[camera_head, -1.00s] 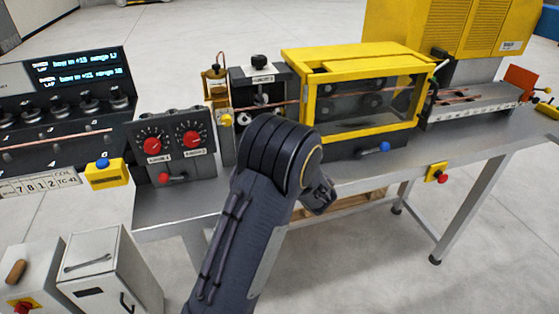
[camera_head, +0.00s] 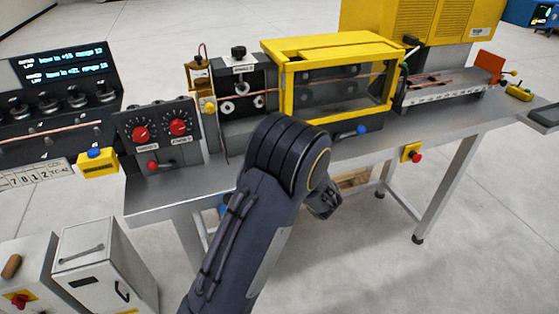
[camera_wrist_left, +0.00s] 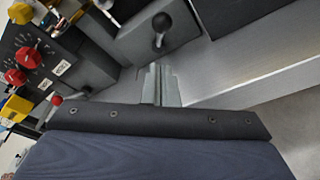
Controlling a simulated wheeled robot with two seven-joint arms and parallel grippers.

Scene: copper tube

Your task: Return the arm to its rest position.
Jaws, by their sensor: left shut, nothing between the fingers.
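My left arm (camera_head: 262,200) rises from the bottom of the head view and bends at a dark joint before the bench's front edge. Its dark wrist end (camera_head: 324,200) points down to the right, apart from the bench; the fingertips cannot be made out there. In the left wrist view the left gripper's pale metal fingers (camera_wrist_left: 160,85) are together and empty, with a black-knobbed lever (camera_wrist_left: 161,30) beyond them. A copper tube (camera_head: 60,133) runs along the dark unit at left, and copper also shows at the roller unit (camera_head: 264,92). My right gripper is not seen.
The metal bench (camera_head: 180,188) carries a red-knob panel (camera_head: 158,140), a yellow-framed guard box (camera_head: 335,110) and a tray (camera_head: 440,95). A red stop button (camera_head: 416,156) is on its front edge. A grey cabinet (camera_head: 100,265) stands at lower left. Floor right is clear.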

